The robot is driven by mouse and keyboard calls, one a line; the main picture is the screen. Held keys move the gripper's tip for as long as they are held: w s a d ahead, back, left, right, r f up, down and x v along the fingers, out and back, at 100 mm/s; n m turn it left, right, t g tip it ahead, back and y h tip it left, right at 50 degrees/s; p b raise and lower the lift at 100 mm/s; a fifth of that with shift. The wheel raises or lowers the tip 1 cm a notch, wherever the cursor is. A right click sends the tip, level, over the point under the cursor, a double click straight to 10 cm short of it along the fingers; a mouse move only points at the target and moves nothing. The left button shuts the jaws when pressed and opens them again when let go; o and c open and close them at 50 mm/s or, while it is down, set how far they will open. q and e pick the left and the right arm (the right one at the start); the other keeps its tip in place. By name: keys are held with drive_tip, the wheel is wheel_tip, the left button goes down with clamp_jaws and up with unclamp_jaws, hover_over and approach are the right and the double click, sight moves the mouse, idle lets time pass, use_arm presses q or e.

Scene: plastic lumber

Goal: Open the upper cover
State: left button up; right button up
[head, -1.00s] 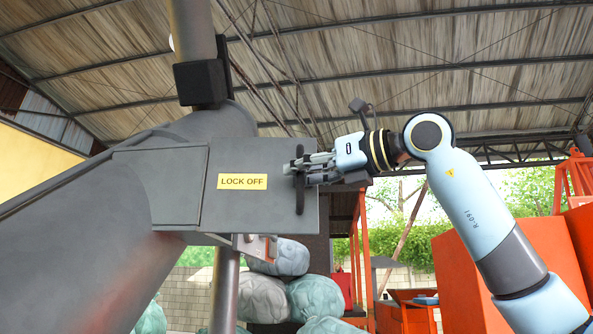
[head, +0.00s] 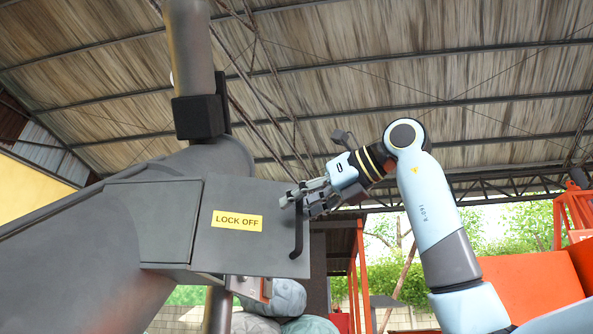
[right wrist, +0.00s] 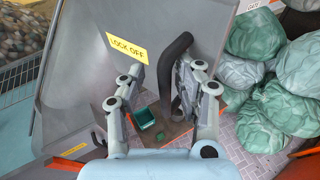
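The upper cover (head: 220,252) is a grey metal panel with a yellow LOCK OFF label (head: 237,220); it also shows in the right wrist view (right wrist: 95,70). A dark bar handle (head: 297,240) stands near its right edge. My right gripper (head: 302,200) is at the handle's upper end. In the right wrist view, its fingers (right wrist: 160,72) are spread apart, with the curved black handle (right wrist: 178,52) between them, closer to the right finger. I cannot tell whether they touch. My left gripper is not in view.
The cover sits on a large grey machine body (head: 70,250) with a thick vertical post (head: 188,45). Pale green and white bags (head: 275,297) lie below and behind. Orange structures (head: 530,290) stand at the right. Open air lies above the cover.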

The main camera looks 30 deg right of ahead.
wheel_tip(320, 180, up, 8)
drive_tip(key=s+a+t+y, duration=0.1)
drive_tip(key=t+y, duration=0.1)
drive_tip(key=t, duration=0.1)
wheel_tip(320, 180, down, 7)
drive_tip(key=d+g+h, duration=0.1)
drive_tip(key=g+h, duration=0.1)
drive_tip(key=g, duration=0.1)
drive_tip(key=s+a+b, duration=0.1)
drive_tip(key=s+b, duration=0.1)
drive_tip(key=s, duration=1.1)
drive_tip(key=shift+s+a+f, duration=0.15)
drive_tip(key=shift+a, duration=0.15)
